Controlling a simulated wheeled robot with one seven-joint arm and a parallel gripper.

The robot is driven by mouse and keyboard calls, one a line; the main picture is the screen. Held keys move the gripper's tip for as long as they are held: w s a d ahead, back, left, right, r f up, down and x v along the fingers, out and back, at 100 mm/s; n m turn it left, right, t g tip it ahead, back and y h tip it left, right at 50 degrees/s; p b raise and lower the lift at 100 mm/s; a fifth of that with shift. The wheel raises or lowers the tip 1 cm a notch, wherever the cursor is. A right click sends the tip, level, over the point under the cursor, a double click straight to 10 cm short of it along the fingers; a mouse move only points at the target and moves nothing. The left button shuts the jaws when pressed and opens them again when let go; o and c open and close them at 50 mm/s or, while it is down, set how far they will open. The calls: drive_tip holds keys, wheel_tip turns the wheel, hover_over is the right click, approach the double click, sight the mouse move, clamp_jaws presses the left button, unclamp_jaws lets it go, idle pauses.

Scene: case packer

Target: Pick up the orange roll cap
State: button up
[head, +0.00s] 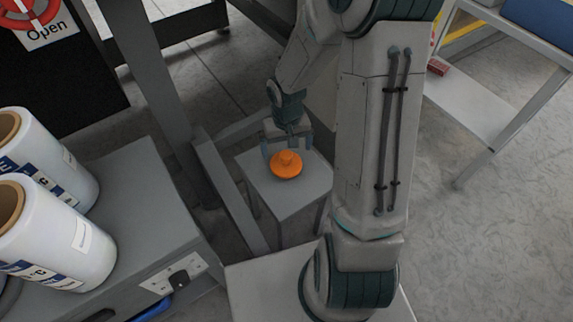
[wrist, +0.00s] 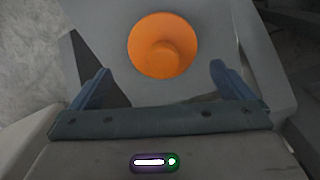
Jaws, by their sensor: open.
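The orange roll cap (head: 286,164) sits on a small grey stand (head: 297,197) in the head view. It is round with a raised knob in its middle. My gripper (head: 288,150) is above and just behind the cap in that view, with its fingers apart. In the wrist view the cap (wrist: 163,45) lies beyond the fingertips and between their lines. My gripper (wrist: 160,82) is open and empty there, with one blue-grey finger at each side. I cannot tell the exact height of the fingers over the cap.
White film rolls (head: 50,235) stand on a grey bench (head: 150,215) at the left.

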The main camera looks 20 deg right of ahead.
sight(286, 154)
drive_tip(key=f, duration=0.1)
drive_tip(key=f+b, duration=0.1)
drive_tip(key=f, duration=0.1)
drive_tip(key=f+b, duration=0.1)
drive_tip(key=shift+s+a+f, duration=0.2)
drive_tip(key=shift+s+f, duration=0.1)
drive_tip(key=shift+f, duration=0.05)
drive_tip(key=shift+r, duration=0.1)
drive_tip(key=c, duration=1)
drive_tip(key=shift+r, duration=0.5)
wheel_tip(286, 154, up, 4)
drive_tip(key=p, duration=0.2)
drive_tip(key=shift+p, duration=0.35)
drive_tip(key=s+d+r, duration=0.1)
drive_tip(key=s+r, duration=0.2)
drive_tip(key=s, duration=0.2)
drive_tip(key=s+d+r+b, duration=0.1)
drive_tip(key=s+d+r, duration=0.1)
drive_tip(key=s, duration=0.4)
drive_tip(key=shift+d+r, duration=0.25)
drive_tip(key=shift+r, duration=0.2)
